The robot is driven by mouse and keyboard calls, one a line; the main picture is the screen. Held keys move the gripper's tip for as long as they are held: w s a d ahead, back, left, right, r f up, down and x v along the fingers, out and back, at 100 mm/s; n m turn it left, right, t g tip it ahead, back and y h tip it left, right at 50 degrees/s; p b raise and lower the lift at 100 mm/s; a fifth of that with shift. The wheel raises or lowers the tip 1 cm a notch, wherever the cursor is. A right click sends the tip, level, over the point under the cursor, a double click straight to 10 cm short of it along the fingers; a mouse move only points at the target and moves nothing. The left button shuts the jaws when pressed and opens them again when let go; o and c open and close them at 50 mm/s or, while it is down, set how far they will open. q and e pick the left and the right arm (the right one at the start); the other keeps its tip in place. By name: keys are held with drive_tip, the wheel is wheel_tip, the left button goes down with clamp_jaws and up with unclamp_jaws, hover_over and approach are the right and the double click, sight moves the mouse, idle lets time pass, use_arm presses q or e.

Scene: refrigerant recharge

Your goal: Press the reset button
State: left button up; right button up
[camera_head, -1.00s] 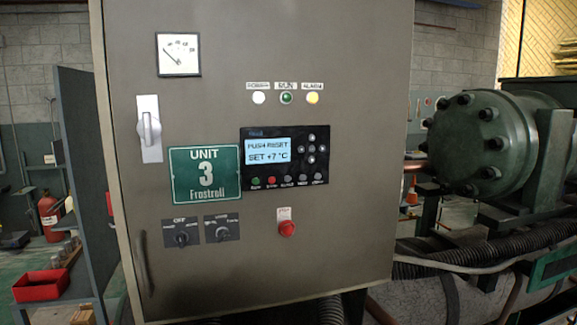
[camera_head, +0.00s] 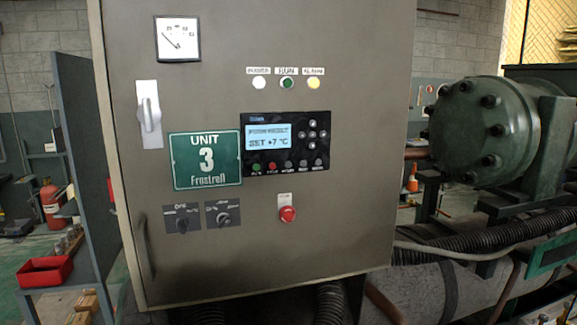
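A control panel (camera_head: 285,145) with a blue display (camera_head: 268,137) is set in the front of a grey-brown cabinet (camera_head: 340,235). The display's lower line reads SET +7 °C; its upper line is blurred. Below the display is a row of small buttons, including a green one (camera_head: 257,168) and a red one (camera_head: 272,167); their labels are too small to tell. Round buttons (camera_head: 312,135) sit right of the display. A larger red knob-like button (camera_head: 288,214) is lower on the cabinet. Neither of my grippers is in view.
The cabinet also carries a switch handle (camera_head: 149,114), a gauge (camera_head: 178,39), indicator lamps (camera_head: 287,83) and two rotary switches (camera_head: 182,225). A green compressor (camera_head: 470,130) with pipes stands at right. A red bin (camera_head: 45,271) is at lower left.

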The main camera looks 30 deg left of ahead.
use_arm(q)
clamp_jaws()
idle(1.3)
